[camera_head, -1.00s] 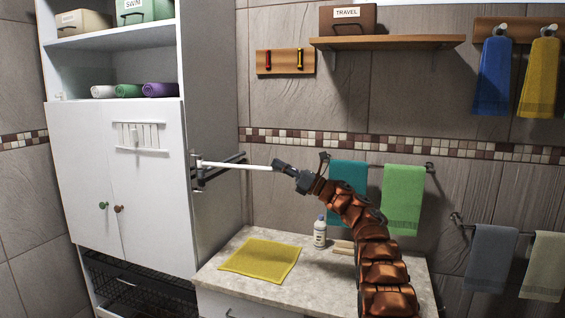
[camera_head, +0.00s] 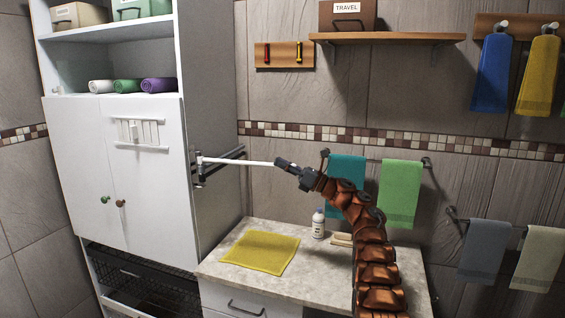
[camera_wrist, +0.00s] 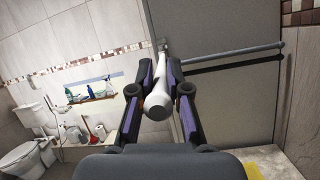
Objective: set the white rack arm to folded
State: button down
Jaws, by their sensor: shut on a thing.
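The white rack arm (camera_head: 238,161) is a slim rod on a bracket (camera_head: 198,167) at the side of the white cabinet. It sticks out to the right, swung away from the cabinet side. My gripper (camera_head: 279,163) is at its outer end, above the counter. In the wrist view the white rack arm (camera_wrist: 158,101) runs between the two fingers of my gripper (camera_wrist: 159,80), which are shut on its end. A dark rack arm (camera_head: 226,160) lies behind the white one, near the cabinet side; it also shows in the wrist view (camera_wrist: 235,58).
The counter (camera_head: 230,233) below holds a yellow cloth (camera_head: 260,252) and a white bottle (camera_head: 318,224). A teal towel (camera_head: 346,181) and a green towel (camera_head: 400,193) hang behind my arm. A wooden shelf (camera_head: 390,39) is above. The air in front of the counter looks free.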

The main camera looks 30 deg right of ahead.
jog(key=shift+w+d+f, duration=0.15)
jog(key=shift+d+f, duration=0.1)
jog(key=shift+f, duration=0.4)
jog(key=c, duration=1.5)
grip_release()
jog(key=shift+c, duration=0.2)
jog(key=shift+o, duration=0.9)
jog(key=shift+w+d, duration=0.1)
jog(key=shift+d, duration=0.05)
jog(key=shift+o, duration=1.1)
jog(key=shift+a+r, duration=0.25)
jog(key=shift+a, duration=0.05)
jog(key=v, duration=1.2)
